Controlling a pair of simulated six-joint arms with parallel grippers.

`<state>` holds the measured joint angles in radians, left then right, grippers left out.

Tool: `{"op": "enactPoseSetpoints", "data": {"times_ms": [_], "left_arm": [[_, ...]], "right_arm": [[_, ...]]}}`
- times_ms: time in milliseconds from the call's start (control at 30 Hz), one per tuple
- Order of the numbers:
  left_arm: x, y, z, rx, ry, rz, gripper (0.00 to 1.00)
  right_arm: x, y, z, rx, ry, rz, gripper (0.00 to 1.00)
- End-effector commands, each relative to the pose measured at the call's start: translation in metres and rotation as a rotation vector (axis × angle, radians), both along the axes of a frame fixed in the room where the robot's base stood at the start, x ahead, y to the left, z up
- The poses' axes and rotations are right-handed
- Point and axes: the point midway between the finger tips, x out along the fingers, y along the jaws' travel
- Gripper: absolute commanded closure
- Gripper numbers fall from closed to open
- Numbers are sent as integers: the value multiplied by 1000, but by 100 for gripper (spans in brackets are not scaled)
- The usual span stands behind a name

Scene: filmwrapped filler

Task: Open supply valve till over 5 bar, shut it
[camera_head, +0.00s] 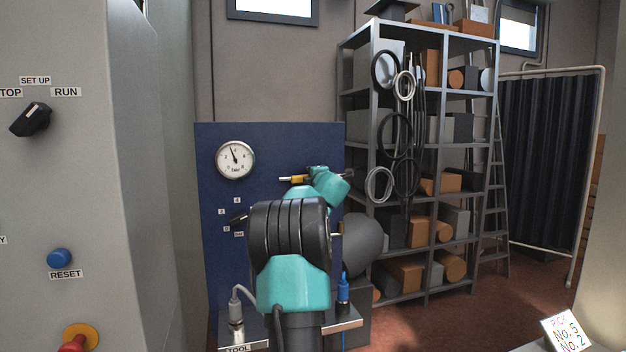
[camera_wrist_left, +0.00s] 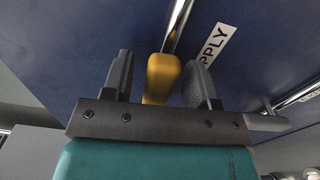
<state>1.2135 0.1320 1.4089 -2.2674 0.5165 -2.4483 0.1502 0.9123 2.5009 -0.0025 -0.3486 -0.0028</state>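The yellow valve handle (camera_head: 299,179) stands out from the blue panel (camera_head: 280,145), with a metal pipe behind it. A SUPPLY label, partly cut off, is beside it in the left wrist view. My left gripper (camera_head: 314,176) is at the handle, largely hidden behind my own arm. In the left wrist view, the two fingers (camera_wrist_left: 158,88) stand on either side of the yellow handle (camera_wrist_left: 162,75), with a gap at the left finger; contact at the right finger is unclear. The bar gauge (camera_head: 235,160) has its needle pointing up and slightly left. My right gripper is out of view.
A black selector knob (camera_head: 238,217) is below the gauge. A grey cabinet (camera_head: 60,180) with a blue RESET button (camera_head: 60,258) is at the left. A metal shelf (camera_head: 434,150) with hanging hoses stands behind on the right. A tool ledge (camera_head: 345,324) is below the panel.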

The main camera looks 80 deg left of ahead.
Motion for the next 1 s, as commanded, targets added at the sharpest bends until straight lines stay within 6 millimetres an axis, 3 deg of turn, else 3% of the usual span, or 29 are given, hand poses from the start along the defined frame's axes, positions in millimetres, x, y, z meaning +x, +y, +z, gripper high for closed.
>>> {"op": "enactPoseSetpoints", "data": {"times_ms": [267,467,1000], "left_arm": [[0,-1,0,0,-1,0,47],[1,-14,1,0,-1,-1,47],[6,-109,1,0,-1,-3,47]], "right_arm": [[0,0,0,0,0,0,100],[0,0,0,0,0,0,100],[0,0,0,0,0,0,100]]}}
